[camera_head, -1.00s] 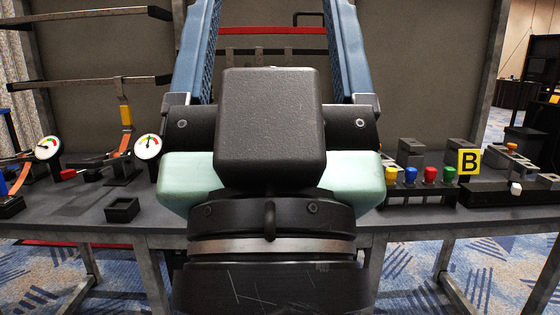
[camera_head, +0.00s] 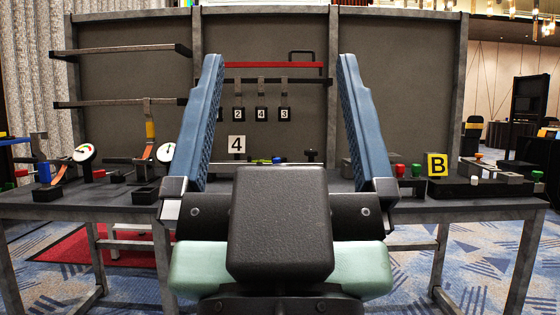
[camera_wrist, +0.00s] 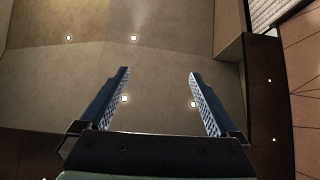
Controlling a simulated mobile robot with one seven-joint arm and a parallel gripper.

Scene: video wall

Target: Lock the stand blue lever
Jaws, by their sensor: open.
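At the far left of the bench in the head view, a blue bar (camera_head: 14,141) lies near the picture's left edge, and a blue upright piece (camera_head: 44,173) stands below and right of it. I cannot tell which belongs to the stand's blue lever. A small blue knob (camera_head: 277,160) also shows behind my gripper. My gripper (camera_head: 282,62) is open and empty, its blue fingers spread and pointing up in the middle of the view, well right of the far-left blue parts. The wrist view shows the open fingers (camera_wrist: 158,74) against room surfaces, with no lever between them.
The grey bench (camera_head: 430,211) spans the view. Two dial gauges, one at left (camera_head: 84,153), stand near orange-handled levers. Dark shelf bars (camera_head: 125,51) jut out at upper left. Hanging tags (camera_head: 261,114) show between the fingers. A yellow B sign (camera_head: 437,165) and colored knobs are at right.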

